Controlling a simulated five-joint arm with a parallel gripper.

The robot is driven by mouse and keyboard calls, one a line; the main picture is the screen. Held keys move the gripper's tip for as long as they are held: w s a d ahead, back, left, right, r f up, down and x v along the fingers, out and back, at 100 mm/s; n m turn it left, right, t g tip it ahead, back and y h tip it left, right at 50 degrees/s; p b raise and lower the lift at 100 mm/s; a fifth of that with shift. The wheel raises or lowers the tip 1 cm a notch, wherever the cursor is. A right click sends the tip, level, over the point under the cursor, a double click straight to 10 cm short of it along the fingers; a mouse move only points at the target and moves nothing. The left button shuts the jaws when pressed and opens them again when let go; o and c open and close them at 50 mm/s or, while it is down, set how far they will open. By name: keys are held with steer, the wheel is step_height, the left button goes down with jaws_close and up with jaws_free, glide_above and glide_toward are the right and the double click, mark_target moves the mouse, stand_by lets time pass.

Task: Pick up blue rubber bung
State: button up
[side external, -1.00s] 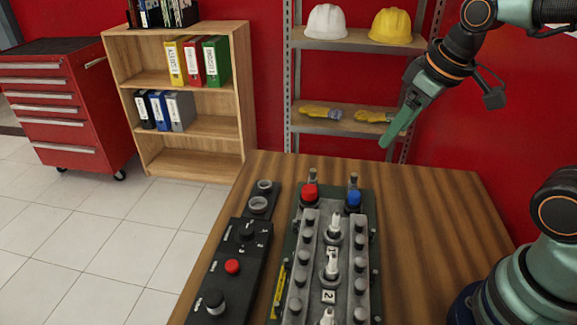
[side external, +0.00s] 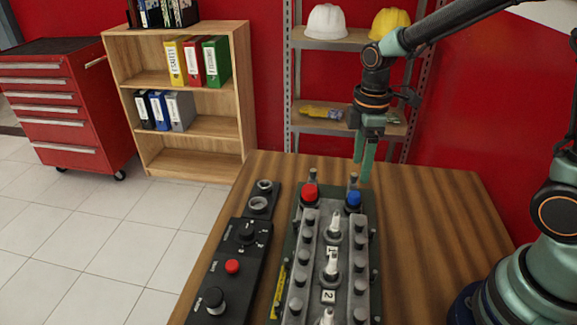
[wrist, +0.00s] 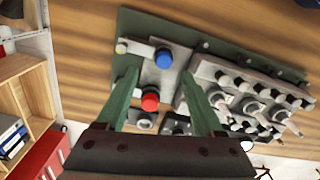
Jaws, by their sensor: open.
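The blue rubber bung (side external: 353,199) sits at the far right corner of the grey engine block on the green plate, in the side view. It also shows in the wrist view (wrist: 163,58), beyond and between the fingertips. A red bung (side external: 309,193) sits to its left; in the wrist view it (wrist: 150,101) lies between the two green fingers. My gripper (side external: 363,170) points down above the far end of the block, a little above and behind the blue bung. In the wrist view its fingers (wrist: 163,80) are spread apart with nothing held.
The engine block (side external: 328,270) carries several dark knobs and white spark plugs. Upright metal posts (side external: 353,180) stand just behind the bungs. A black control panel (side external: 232,268) and two ring sockets (side external: 260,203) lie left. The wooden table (side external: 440,215) is clear to the right.

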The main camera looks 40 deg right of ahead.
mark_target(356, 193)
steer(key=f, duration=0.7)
steer(key=shift+s+a+f, duration=0.2)
steer(key=shift+s+a, duration=0.05)
steer(key=shift+a, duration=0.1)
jaws_close()
